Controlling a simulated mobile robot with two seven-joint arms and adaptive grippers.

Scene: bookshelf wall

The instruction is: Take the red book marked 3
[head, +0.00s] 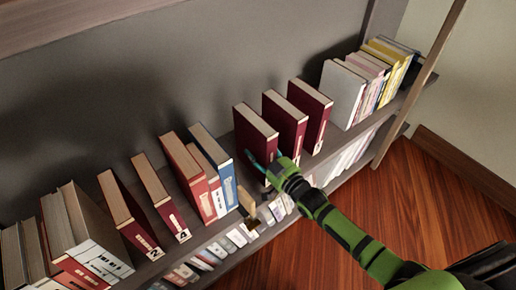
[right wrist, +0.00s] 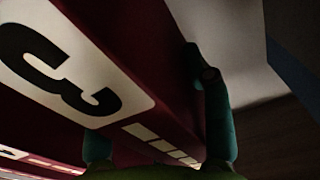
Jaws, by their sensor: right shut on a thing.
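The red book marked 3 (head: 248,136) stands upright on the shelf, leftmost of three dark red books right of the middle in the head view. In the right wrist view its spine (right wrist: 170,75) fills much of the picture, with a black 3 on a white label. My right gripper (head: 263,166) is at the lower part of the spine. Its teal fingers (right wrist: 158,145) lie on either side of the book, shut on it. The label is hidden by the gripper in the head view. My left gripper is not in view.
Two similar dark red books (head: 284,122) stand close to the right. A blue book (head: 211,150) stands to the left, with a gap between, and a small tan object (head: 247,200) is at the shelf's front edge. White and yellow books (head: 343,93) fill the far right.

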